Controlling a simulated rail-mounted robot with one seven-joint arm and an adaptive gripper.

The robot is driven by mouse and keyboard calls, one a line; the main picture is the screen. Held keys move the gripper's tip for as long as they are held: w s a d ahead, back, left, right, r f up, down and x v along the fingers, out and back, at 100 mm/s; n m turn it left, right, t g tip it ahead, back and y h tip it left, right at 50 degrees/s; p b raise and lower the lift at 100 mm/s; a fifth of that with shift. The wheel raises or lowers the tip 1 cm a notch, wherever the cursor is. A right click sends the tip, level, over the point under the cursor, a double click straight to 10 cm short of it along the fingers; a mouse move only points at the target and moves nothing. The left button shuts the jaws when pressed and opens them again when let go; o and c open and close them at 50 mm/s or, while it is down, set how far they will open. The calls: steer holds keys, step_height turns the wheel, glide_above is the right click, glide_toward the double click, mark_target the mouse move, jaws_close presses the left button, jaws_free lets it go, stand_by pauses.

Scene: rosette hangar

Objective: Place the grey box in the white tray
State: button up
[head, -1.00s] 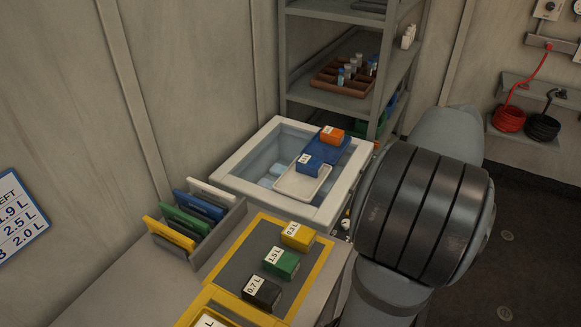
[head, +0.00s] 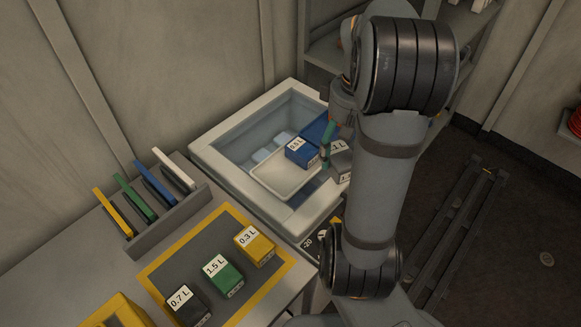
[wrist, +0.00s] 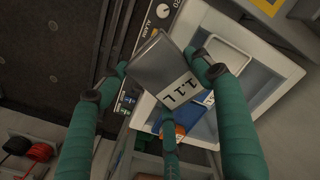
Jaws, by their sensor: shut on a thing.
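My gripper (wrist: 156,68) is shut on the grey box (wrist: 165,72), which carries a 1.1 L label; green fingers sit on either side of it. In the head view the grey box (head: 341,160) hangs at the right side of the white-rimmed chest, partly hidden by my arm. The white tray (head: 279,181) lies in the chest opening, just left of the held box. A blue box (head: 301,152) stands at its back end, and the front part is bare. In the wrist view the white tray (wrist: 236,57) shows beyond the right finger.
A blue tray (head: 316,131) lies behind the white one, with an orange box (wrist: 178,131) on it. The chest rim (head: 228,178) surrounds both trays. Yellow (head: 255,244), green (head: 222,275) and dark (head: 188,304) boxes stand on the yellow-edged mat. Coloured panels stand in a rack (head: 170,222).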

steer(key=w+a+f+n+b, duration=0.2)
steer(key=w+a+f+n, duration=0.2)
steer(key=a+f, duration=0.15)
steer(key=p, duration=0.4)
glide_above(282, 174)
steer(key=shift+n, duration=0.4)
step_height(282, 174, down, 8)
steer(key=shift+s+r, duration=0.1)
steer(key=shift+r, duration=0.15)
step_height(282, 174, down, 4)
steer(key=shift+r+p, duration=0.1)
steer(key=shift+p, duration=0.7)
steer(key=shift+f, duration=0.2)
steer(key=shift+f+b, duration=0.25)
steer(key=shift+b, duration=0.1)
steer(key=o, duration=1.3)
steer(key=shift+r, duration=0.1)
steer(key=shift+c, duration=0.2)
